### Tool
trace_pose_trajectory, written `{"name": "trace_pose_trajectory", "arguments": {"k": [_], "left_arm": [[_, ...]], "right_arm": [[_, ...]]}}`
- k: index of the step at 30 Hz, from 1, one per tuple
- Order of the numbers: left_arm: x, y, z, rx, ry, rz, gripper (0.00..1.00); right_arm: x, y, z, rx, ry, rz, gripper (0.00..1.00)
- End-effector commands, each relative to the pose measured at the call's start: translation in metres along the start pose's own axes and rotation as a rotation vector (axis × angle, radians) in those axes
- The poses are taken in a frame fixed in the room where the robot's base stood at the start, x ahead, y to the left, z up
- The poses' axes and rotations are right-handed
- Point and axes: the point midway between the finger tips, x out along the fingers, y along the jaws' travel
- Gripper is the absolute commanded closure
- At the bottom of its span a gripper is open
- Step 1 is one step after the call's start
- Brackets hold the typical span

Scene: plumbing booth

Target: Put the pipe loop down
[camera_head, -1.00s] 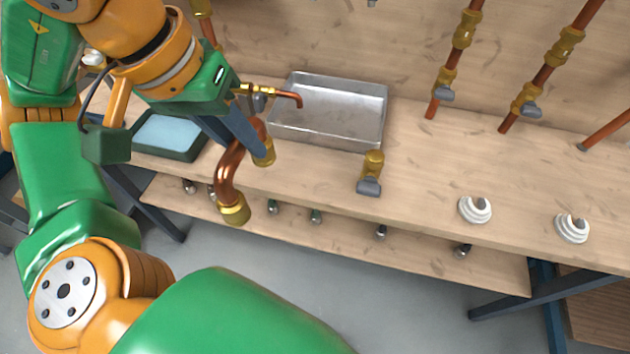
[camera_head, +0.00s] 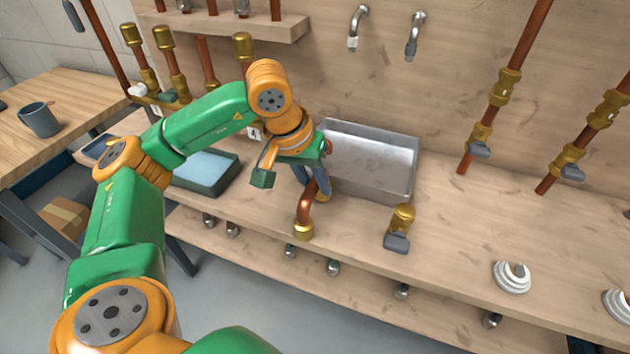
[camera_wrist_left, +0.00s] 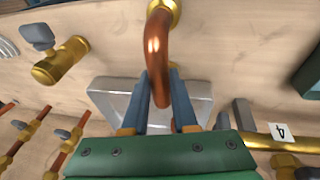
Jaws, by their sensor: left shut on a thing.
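The pipe loop (camera_head: 305,208) is a bent copper pipe with brass ends, over the front part of the workbench (camera_head: 460,225), in front of the metal tray. I cannot tell whether it touches the wood. My left gripper (camera_head: 316,186) is shut on it from above. In the left wrist view the pipe loop (camera_wrist_left: 158,45) runs between the two blue-grey fingers of the left gripper (camera_wrist_left: 160,84), with one brass end at the top edge. My right gripper is not in view.
A metal tray (camera_head: 372,190) stands just behind the pipe loop. A brass valve (camera_head: 400,226) lies to its right and a green-rimmed tray (camera_head: 230,180) to its left. White ringed fittings (camera_head: 512,277) sit farther right. Bare bench lies between the valve and these fittings.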

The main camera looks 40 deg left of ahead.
Motion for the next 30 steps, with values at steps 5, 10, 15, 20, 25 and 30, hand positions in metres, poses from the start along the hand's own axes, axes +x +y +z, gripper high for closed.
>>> {"name": "trace_pose_trajectory", "arguments": {"k": [5, 10, 15, 20, 25, 30], "left_arm": [[0.003, -0.001, 0.001, 0.000, 0.000, 0.000, 0.63], [0.003, 0.000, 0.001, 0.000, 0.000, 0.001, 0.44], [0.002, 0.000, 0.001, 0.000, 0.000, 0.001, 0.44], [-0.019, 0.001, -0.001, -0.001, 0.005, 0.003, 0.44], [-0.071, 0.002, -0.002, 0.000, 0.006, 0.004, 0.44], [-0.112, 0.001, -0.002, 0.000, 0.004, 0.001, 0.44]], "right_arm": [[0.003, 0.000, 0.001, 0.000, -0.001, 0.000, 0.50], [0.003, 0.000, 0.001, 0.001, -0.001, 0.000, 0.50], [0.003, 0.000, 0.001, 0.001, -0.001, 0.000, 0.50], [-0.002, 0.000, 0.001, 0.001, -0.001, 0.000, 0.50], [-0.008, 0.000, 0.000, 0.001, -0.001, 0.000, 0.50], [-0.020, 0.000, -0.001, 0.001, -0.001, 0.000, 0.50]]}}
